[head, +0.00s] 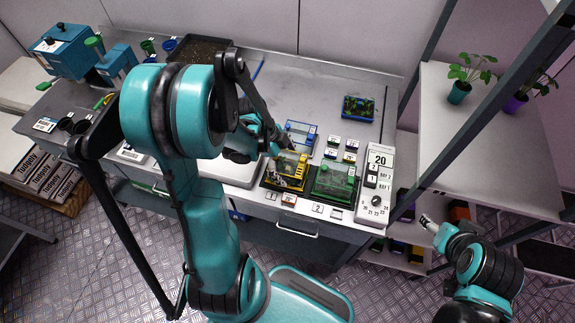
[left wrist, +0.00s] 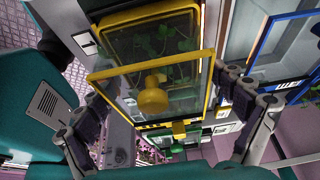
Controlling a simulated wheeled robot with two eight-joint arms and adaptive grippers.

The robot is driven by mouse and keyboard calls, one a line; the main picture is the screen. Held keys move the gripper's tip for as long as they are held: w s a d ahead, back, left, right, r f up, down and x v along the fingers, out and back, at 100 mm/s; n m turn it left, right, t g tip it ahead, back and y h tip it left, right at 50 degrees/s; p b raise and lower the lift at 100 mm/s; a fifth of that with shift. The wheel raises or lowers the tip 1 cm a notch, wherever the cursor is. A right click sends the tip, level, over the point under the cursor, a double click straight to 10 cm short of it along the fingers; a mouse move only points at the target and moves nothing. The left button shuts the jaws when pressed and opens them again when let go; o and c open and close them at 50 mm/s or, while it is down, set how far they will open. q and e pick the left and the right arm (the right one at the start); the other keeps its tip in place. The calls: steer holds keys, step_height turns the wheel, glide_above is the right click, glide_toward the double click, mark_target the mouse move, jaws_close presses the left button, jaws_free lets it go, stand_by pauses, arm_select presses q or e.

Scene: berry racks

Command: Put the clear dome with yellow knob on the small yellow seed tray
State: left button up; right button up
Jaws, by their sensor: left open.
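The clear dome with yellow knob (left wrist: 152,97) shows yellow edges. In the left wrist view it lies over the small yellow seed tray (left wrist: 140,18), with green seedlings visible through it. In the head view the yellow tray (head: 284,184) stands at the front of the bench, partly hidden by my gripper. I cannot tell whether the dome's rim is fully seated. My left gripper (head: 286,148) is open above it; in the left wrist view its fingers are spread on either side of the knob. My right gripper (head: 428,222) is away at the right, its fingers too small to judge.
A green tray (head: 335,180) stands close to the right of the yellow one, and a blue tray (head: 300,135) stands behind. A control panel (head: 376,185) showing 20 is farther right. A separate blue planted tray (head: 358,108) lies at the back.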

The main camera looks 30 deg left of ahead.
mark_target(290, 172)
arm_select(q)
steer(key=p+v, duration=0.3)
steer(key=v, duration=0.8)
steer(key=shift+a+r, duration=0.1)
steer(key=shift+r, duration=0.2)
steer(key=shift+s+r, duration=0.1)
steer(key=shift+r, duration=0.2)
steer(key=s+d+r+n+t+y, duration=0.4)
steer(key=d+r+n+t, duration=0.2)
steer(key=d+n, duration=0.5)
steer(key=shift+d+r+n, duration=0.15)
steer(key=shift+r+n, duration=0.7)
steer(key=shift+n, duration=1.35)
